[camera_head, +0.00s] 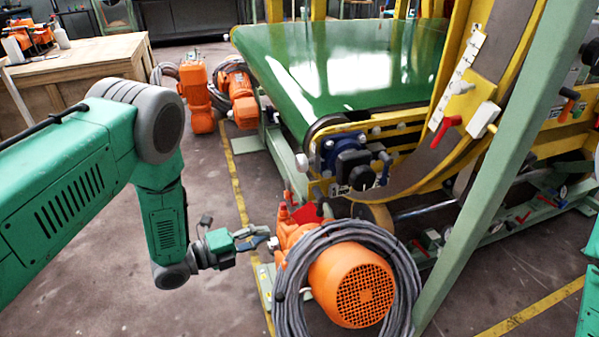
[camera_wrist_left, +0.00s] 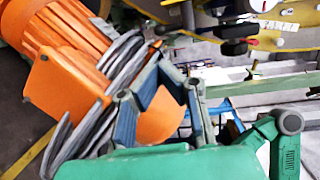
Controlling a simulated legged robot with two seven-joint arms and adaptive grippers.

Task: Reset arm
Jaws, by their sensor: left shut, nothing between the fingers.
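My left arm comes in from the left in the head view and bends down at the elbow. Its gripper (camera_head: 262,239) is shut and empty, just left of the orange motor (camera_head: 352,284) wrapped in a grey cable coil. From this view I cannot tell whether the fingertips touch the motor's housing. In the left wrist view the gripper's fingers (camera_wrist_left: 163,85) lie in front of the orange motor (camera_wrist_left: 66,32) and its grey cable. My right gripper is not in view.
A green conveyor belt (camera_head: 345,62) with a yellow curved frame stands behind the motor. A pale green post (camera_head: 500,165) slants up on the right. More orange motors (camera_head: 196,90) and a wooden crate (camera_head: 75,72) stand at the back left. Floor below the arm is clear.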

